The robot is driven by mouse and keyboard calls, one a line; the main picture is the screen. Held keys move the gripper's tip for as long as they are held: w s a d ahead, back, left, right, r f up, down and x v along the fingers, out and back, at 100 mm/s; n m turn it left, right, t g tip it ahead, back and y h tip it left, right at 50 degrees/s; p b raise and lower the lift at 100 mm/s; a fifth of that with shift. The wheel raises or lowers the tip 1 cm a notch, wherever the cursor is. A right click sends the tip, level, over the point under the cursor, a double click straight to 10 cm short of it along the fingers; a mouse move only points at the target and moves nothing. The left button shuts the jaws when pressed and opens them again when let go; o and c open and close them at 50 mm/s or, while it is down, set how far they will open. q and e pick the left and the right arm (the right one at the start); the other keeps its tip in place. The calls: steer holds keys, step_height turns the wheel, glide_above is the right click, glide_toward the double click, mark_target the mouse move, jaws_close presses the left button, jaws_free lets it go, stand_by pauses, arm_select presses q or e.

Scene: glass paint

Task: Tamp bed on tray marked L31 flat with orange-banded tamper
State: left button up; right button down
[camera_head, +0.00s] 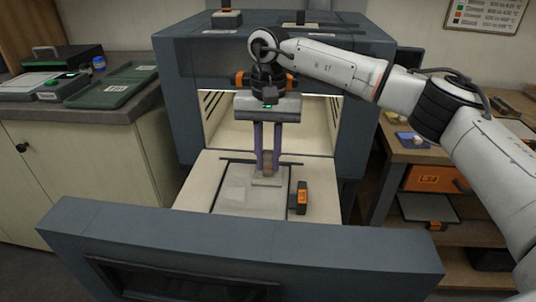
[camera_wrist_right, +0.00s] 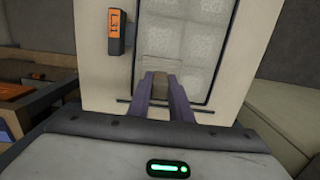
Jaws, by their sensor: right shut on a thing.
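A pale bed (camera_head: 238,198) lies in a dark-rimmed tray (camera_head: 289,195) on the cream pulled-out deck. The bed also shows in the right wrist view (camera_wrist_right: 190,45), with a pattern of square patches. An orange marker (camera_head: 302,197) stands beside the tray; in the right wrist view it (camera_wrist_right: 117,28) reads L31. My right gripper (camera_head: 267,163) points down, shut on a tamper with a brownish handle (camera_wrist_right: 160,86) and a pale flat foot (camera_head: 267,182). The foot is at the bed's far part; whether it touches is unclear. No orange band shows on it. My left gripper is out of view.
The blue-grey oven (camera_head: 185,90) stands open behind the deck, with its front panel (camera_head: 240,240) nearest me. Left is a counter with green trays (camera_head: 115,85). Right is a shelf unit with an orange bin (camera_head: 430,178). A block with an orange top (camera_head: 227,18) stands on the oven.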

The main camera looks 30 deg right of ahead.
steer(key=shift+f, duration=0.35)
stand_by(0.8)
steer(key=shift+r, duration=0.1)
steer(key=shift+r+p, duration=0.9)
steer(key=shift+r, duration=0.2)
steer(key=shift+f, duration=0.1)
steer(key=shift+s+a, duration=0.3)
steer(key=shift+s, duration=0.1)
steer(key=shift+s+a+b, duration=0.15)
steer(key=shift+s+a, duration=0.35)
steer(key=shift+s, duration=0.25)
steer(key=shift+s+a+b, duration=0.15)
steer(key=shift+s+a, duration=0.3)
steer(key=shift+s, duration=0.3)
steer(key=shift+s+a+b, duration=0.15)
steer(key=shift+s+a, duration=0.35)
steer(key=shift+s, duration=0.25)
steer(key=shift+f, duration=0.1)
steer(key=shift+f+b, duration=0.55)
steer(key=shift+f, duration=0.1)
